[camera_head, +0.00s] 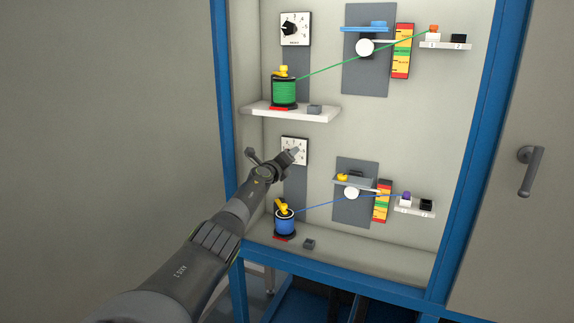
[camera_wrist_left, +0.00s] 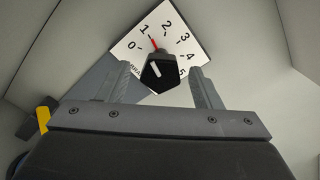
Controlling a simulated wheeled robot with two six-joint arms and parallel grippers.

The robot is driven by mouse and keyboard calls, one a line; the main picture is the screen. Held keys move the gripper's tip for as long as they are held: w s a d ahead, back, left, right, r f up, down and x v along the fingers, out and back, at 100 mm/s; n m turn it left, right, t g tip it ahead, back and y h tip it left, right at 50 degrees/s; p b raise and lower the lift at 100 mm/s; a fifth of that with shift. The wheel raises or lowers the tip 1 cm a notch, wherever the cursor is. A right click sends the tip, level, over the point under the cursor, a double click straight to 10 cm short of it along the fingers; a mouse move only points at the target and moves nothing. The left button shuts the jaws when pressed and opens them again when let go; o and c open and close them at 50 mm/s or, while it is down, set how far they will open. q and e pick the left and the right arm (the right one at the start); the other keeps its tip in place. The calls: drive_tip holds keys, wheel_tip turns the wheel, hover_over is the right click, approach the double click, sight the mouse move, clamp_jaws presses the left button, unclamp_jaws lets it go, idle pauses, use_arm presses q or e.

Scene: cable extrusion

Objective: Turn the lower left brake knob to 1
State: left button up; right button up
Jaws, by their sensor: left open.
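The lower left brake knob (camera_wrist_left: 160,74) is black and sits on a white dial plate (camera_wrist_left: 187,42) numbered 0 to 5. Its white line points up and left, roughly toward the 1; the exact reading is hard to tell. A red mark on the plate lies near the 1. In the head view the lower dial plate (camera_head: 301,142) is partly hidden by my left gripper (camera_head: 292,153). In the wrist view my left gripper (camera_wrist_left: 160,70) is open, with one finger on each side of the knob. I see no clear contact. My right gripper is out of view.
A blue spool (camera_head: 284,226) stands below the dial, with a grey block (camera_head: 309,244) beside it. A white shelf (camera_head: 322,116) with a green spool (camera_head: 284,94) juts out above. Blue posts frame the panel. Another dial (camera_head: 301,19) is higher up.

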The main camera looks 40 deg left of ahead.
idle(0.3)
use_arm(q)
drive_tip(key=c, duration=0.9)
drive_tip(key=shift+n, duration=0.4)
drive_tip(key=o, duration=0.9)
